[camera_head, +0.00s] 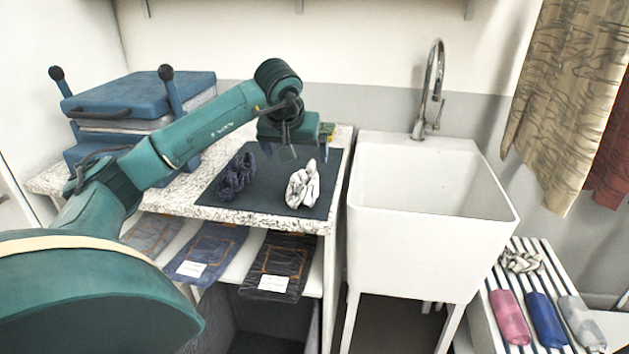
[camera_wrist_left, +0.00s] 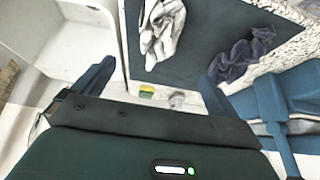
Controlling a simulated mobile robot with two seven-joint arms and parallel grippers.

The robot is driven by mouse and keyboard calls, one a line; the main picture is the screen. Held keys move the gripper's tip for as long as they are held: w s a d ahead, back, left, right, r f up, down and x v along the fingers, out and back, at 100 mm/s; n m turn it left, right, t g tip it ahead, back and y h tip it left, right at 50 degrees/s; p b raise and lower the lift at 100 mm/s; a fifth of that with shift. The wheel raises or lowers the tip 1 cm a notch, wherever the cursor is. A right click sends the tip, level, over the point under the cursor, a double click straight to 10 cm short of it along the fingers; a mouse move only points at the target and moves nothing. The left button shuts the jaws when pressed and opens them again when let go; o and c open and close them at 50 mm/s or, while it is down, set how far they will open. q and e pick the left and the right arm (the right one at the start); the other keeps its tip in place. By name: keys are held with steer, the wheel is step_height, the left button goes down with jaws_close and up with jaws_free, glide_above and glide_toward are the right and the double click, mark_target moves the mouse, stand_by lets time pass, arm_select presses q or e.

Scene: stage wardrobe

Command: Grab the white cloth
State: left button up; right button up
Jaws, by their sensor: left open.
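The white cloth (camera_head: 302,186) lies crumpled on the right part of a dark mat (camera_head: 265,197) on the speckled counter. It also shows at the top of the left wrist view (camera_wrist_left: 160,28), beyond the fingertips. My left gripper (camera_head: 288,152) is open and empty, above the back of the mat and behind the white cloth in the head view. Its two fingers stand wide apart in the left wrist view (camera_wrist_left: 162,62), and it does not touch the cloth. My right gripper is not in view.
A dark blue cloth (camera_head: 236,176) lies crumpled left of the white one. A white sink (camera_head: 433,235) with a tall tap (camera_head: 431,88) stands right of the counter. Blue cases (camera_head: 140,98) stand at the counter's left. Rolled cloths (camera_head: 546,318) lie on a striped rack.

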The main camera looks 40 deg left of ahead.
mark_target(300, 174)
arm_select(q)
steer(key=x, duration=1.2)
steer(key=shift+s+d+f, duration=0.2)
steer(key=shift+c, duration=0.2)
steer(key=c, duration=1)
